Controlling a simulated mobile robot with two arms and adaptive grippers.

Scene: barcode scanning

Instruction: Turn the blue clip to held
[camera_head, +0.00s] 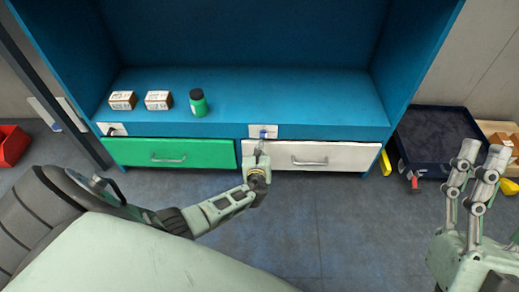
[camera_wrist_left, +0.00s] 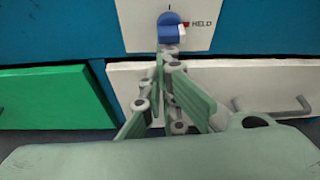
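The blue clip (camera_wrist_left: 169,28) sits on a white plate (camera_wrist_left: 133,27) on the blue cabinet front, beside a red mark and the printed word HELD. A white part shows at the clip's lower right. In the head view the clip (camera_head: 263,133) is above the white drawer. My left gripper (camera_head: 260,150) is just below and in front of the clip. In the left wrist view its fingertips (camera_wrist_left: 170,58) overlap near the clip's lower end. I cannot tell whether they touch it or how far they are apart. My right gripper (camera_head: 484,153) is open and empty at the far right.
A green drawer (camera_head: 160,153) and a white drawer (camera_head: 335,157) have protruding handles. Two small boxes (camera_head: 122,100) (camera_head: 158,100) and a green bottle (camera_head: 198,102) stand on the blue shelf (camera_head: 290,98). A dark bin (camera_head: 428,128) stands at the right.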

